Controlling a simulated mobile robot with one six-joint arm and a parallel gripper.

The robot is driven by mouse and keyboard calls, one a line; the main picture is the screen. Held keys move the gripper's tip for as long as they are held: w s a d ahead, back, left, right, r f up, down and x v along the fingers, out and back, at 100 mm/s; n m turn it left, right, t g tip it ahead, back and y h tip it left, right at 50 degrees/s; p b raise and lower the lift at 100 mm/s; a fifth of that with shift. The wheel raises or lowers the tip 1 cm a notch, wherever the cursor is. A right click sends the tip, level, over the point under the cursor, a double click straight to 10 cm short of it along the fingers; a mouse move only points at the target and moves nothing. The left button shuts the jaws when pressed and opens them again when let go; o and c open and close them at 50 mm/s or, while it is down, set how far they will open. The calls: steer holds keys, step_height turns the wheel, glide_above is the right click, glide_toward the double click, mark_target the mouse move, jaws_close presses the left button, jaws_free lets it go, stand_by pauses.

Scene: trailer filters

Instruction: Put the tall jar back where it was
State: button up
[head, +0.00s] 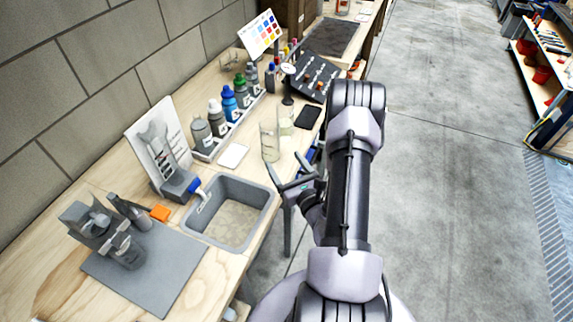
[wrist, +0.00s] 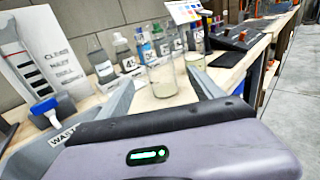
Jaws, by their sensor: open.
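A tall clear jar (head: 269,140) stands upright near the front edge of the wooden bench, and it also shows in the wrist view (wrist: 162,76) with a little pale content at its bottom. Another clear jar (head: 286,118) with pale content stands just behind it and to the right; it is also in the wrist view (wrist: 195,48). My gripper (head: 286,164) is open and empty at the bench edge, in front of the tall jar. In the wrist view the fingers (wrist: 160,82) point toward the tall jar, which appears between them. I cannot tell the exact gap.
A grey basin (head: 272,200) is sunk in the bench at the left. Several capped bottles (head: 228,103) stand in a labelled rack behind the jars. A white card (head: 233,156) and a black pad (head: 308,117) lie flat nearby. A tilted dark tool tray (head: 313,76) stands farther back.

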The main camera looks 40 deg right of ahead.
steer(key=shift+v, duration=0.8)
steer(key=w+a+r+n+t+y, duration=0.2)
steer(key=w+a+r+n+y, duration=0.35)
steer(key=a+r, duration=0.25)
steer(key=s+a+r+n+g+y, duration=0.1)
steer(key=a+r+n+g+y, duration=0.1)
steer(key=a+r+n+y, duration=0.4)
steer(key=s+a+r+n+g+y, duration=0.1)
steer(key=a+n+g+y, duration=0.2)
steer(key=a, duration=0.5)
steer(key=s+a+r+n+g+y, duration=0.1)
steer(key=a+r+n+g+y, duration=0.1)
steer(key=a+r+n+y, duration=0.35)
steer(key=s+a+f+n+g+h, duration=0.1)
steer(key=s+a+n+g+h, duration=0.2)
steer(key=s+a+n+g, duration=0.9)
steer(key=s+d+r+n+t+h, duration=0.3)
steer(key=d+t+h, duration=0.2)
steer(key=d+h, duration=0.3)
steer(key=shift+s+d+r+t+h, duration=0.3)
steer(key=shift+s+t+h, duration=0.1)
steer(key=shift+h, duration=0.2)
